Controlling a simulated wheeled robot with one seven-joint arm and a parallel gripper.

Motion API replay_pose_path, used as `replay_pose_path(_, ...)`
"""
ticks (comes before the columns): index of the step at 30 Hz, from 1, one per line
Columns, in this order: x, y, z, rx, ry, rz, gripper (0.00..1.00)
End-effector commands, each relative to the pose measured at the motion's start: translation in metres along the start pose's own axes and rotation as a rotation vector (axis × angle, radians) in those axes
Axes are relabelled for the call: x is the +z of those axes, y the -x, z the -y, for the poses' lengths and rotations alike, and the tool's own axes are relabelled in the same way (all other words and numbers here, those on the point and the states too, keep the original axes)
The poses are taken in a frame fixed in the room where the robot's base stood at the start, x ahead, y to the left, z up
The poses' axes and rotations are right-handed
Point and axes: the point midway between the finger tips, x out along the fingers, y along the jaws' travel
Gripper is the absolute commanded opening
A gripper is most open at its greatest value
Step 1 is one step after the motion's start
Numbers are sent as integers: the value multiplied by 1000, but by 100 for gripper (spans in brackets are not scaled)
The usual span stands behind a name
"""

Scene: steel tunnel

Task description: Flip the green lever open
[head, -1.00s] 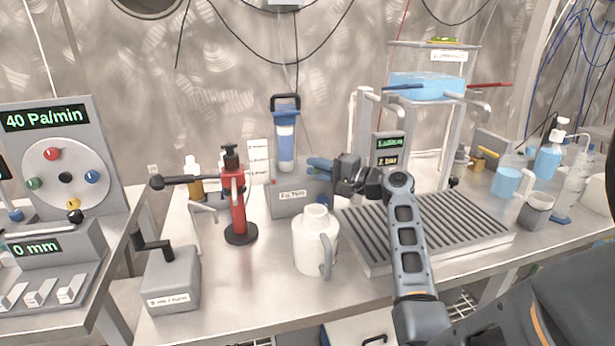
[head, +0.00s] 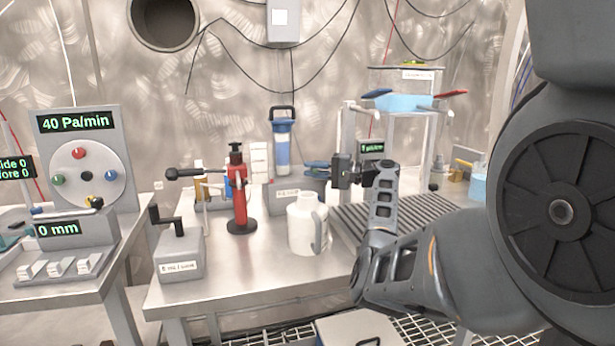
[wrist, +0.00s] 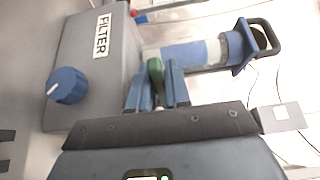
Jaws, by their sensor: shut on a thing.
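The green lever (wrist: 155,68) sits between the two blue fingers of my gripper (wrist: 158,84) in the wrist view, beside the grey filter box (wrist: 95,75). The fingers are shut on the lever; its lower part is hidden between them. In the head view my gripper (head: 316,167) reaches left to the filter box (head: 288,201), at its upper right side. I cannot make out the lever there.
A clear filter cartridge with a blue cap (wrist: 195,52) adjoins the box, and a blue knob (wrist: 67,86) is on its face. A white jug (head: 303,225) stands in front. A red pump bottle (head: 238,195) is left; a ribbed drain tray (head: 400,212) is right.

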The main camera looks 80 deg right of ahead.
Motion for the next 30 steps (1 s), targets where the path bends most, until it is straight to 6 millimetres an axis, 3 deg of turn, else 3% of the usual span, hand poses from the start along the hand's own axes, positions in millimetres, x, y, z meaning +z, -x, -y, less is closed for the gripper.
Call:
replay_pose_path(23, 2, 6, -6, 4, -8, 38, 0)
replay_pose_path(24, 2, 6, -6, 4, -8, 39, 20)
replay_pose_path(30, 1, 4, -4, 2, -5, 39, 38)
